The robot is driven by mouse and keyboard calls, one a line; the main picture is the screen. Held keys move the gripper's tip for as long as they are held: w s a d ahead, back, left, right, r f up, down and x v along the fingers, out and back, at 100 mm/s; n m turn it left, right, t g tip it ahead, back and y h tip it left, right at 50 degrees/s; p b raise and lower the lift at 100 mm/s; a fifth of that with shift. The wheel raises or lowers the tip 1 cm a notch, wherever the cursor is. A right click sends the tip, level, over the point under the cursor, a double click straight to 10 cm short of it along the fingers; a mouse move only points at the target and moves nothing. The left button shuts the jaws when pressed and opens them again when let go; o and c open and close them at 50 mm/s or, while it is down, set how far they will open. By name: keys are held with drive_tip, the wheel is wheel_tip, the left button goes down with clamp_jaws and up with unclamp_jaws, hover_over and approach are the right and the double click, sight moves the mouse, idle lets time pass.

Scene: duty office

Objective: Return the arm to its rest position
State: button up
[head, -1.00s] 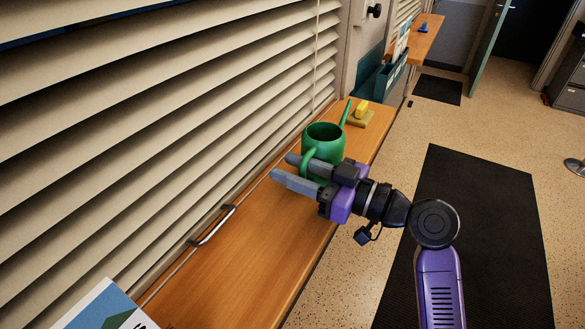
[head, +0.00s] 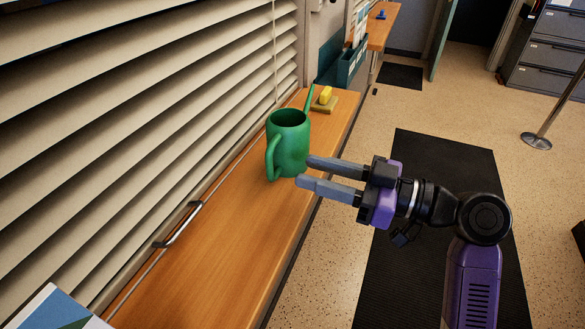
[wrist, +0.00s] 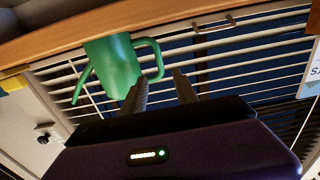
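My gripper (head: 306,172) is open and empty, with its two grey fingers apart. In the head view it is to the right of a green watering can (head: 289,146), and its fingertips are close to the can's right side. The can stands upright on the wooden ledge (head: 220,240), its handle facing the near side and its spout pointing away. In the wrist view the gripper fingers (wrist: 160,88) show with the green can (wrist: 113,65) beyond them, its handle near the fingertips. I cannot tell exactly how wide the gap between fingers and can is.
A yellow block on a small base (head: 324,100) sits behind the can. A stand post (head: 540,138) is at the right.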

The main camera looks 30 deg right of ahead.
drive_tip(key=shift+s+d, duration=0.3)
drive_tip(key=shift+s, duration=0.1)
idle(0.3)
